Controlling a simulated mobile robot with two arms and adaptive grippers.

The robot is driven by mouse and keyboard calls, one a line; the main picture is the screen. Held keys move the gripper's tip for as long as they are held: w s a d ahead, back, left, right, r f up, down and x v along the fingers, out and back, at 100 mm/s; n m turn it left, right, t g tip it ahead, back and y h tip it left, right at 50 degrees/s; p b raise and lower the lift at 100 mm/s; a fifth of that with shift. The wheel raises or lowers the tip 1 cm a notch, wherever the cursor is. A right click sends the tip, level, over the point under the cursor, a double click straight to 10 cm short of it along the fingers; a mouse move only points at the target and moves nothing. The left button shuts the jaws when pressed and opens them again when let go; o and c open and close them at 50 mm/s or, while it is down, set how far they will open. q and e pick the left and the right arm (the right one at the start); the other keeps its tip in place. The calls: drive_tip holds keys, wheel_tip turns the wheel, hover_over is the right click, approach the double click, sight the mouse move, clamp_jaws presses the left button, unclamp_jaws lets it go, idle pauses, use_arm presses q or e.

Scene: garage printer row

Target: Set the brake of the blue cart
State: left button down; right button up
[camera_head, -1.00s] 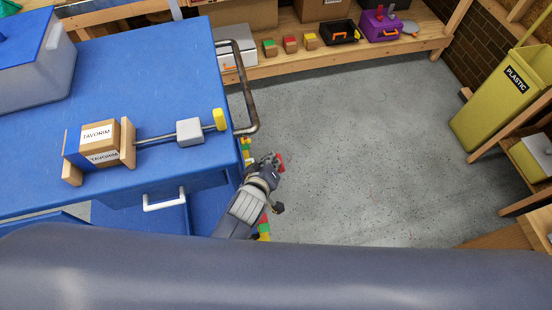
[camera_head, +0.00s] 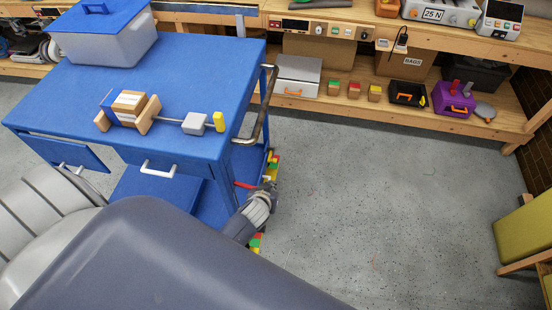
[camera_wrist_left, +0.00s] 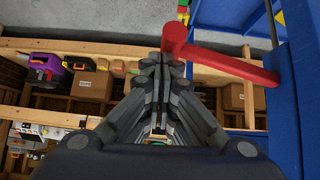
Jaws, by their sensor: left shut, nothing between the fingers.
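The blue cart (camera_head: 190,75) stands at the left in the head view, with a bent metal handle (camera_head: 264,105) on its right end. A red lever (camera_head: 243,185) sticks out low from that end. In the left wrist view, the red lever (camera_wrist_left: 235,66) runs from a blue post to a thick round end. My left gripper (camera_head: 268,187) is low beside the cart's right end, partly hidden by its wrist. In the wrist view its fingers (camera_wrist_left: 165,72) are shut and empty, close to the lever's round end; contact cannot be told. My right gripper is not in view.
A lidded bin (camera_head: 105,45) and a wooden block device (camera_head: 130,108) stand on the cart top. A drawer (camera_head: 65,153) is pulled out. A wooden shelf (camera_head: 450,118) holds boxes and a purple toolbox (camera_head: 455,100). The floor (camera_head: 370,190) right of the cart is clear.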

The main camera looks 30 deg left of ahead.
use_arm(q)
drive_tip(key=shift+a+f+b, duration=0.2)
drive_tip(key=shift+f+b, duration=0.05)
drive_tip(key=shift+f, duration=0.35)
drive_tip(key=shift+a+f+b, duration=0.2)
drive_tip(key=shift+f+b, duration=0.05)
drive_tip(key=shift+f, duration=0.65)
drive_tip(key=shift+d+f, duration=0.1)
drive_tip(key=shift+f, duration=0.05)
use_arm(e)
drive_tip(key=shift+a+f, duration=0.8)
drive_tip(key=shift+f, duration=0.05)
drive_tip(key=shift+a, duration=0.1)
